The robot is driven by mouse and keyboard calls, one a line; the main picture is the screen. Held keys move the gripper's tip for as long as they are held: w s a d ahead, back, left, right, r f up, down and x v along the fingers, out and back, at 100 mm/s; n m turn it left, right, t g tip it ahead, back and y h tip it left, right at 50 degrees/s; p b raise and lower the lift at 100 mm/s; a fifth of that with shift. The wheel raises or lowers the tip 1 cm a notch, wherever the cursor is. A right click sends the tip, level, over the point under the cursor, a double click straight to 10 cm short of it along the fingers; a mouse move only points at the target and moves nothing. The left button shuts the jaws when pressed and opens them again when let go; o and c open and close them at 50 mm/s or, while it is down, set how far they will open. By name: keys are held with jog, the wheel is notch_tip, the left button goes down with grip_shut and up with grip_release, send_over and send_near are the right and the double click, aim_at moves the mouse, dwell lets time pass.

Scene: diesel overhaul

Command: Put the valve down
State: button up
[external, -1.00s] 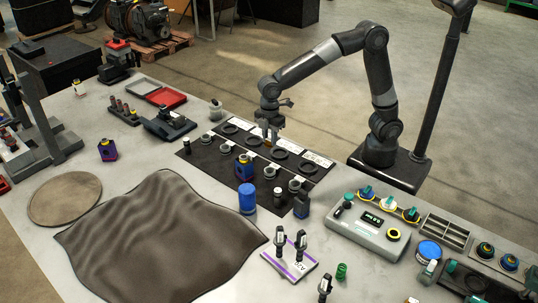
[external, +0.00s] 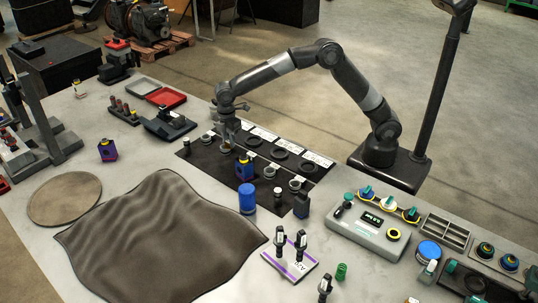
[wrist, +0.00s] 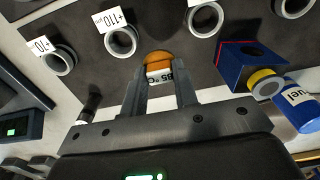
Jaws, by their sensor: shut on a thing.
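The valve (wrist: 158,60) is a round orange-brown piece with a white label reading 85 °C, seen in the wrist view. My gripper (wrist: 160,82) is shut on it, with one finger on each side. In the external view my gripper (external: 227,143) points down over the left part of the dark mat (external: 196,158). The fingers largely hide the valve there. I cannot tell whether the valve touches the mat. White ring-shaped pieces lie near it, one by a +110 label (wrist: 121,41) and one by a +70 label (wrist: 60,60).
A blue cylinder (external: 247,198) stands in front. Black rings (external: 281,154) lie along the mat's back. A brown cloth (external: 160,240) covers the front left.

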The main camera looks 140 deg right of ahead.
send_over(226, 167)
notch_tip(226, 167, down, 3)
jog(key=shift+s+d+r, duration=0.1)
jog(key=shift+f, duration=2)
jog(key=shift+f, duration=0.1)
jog(key=o, duration=1)
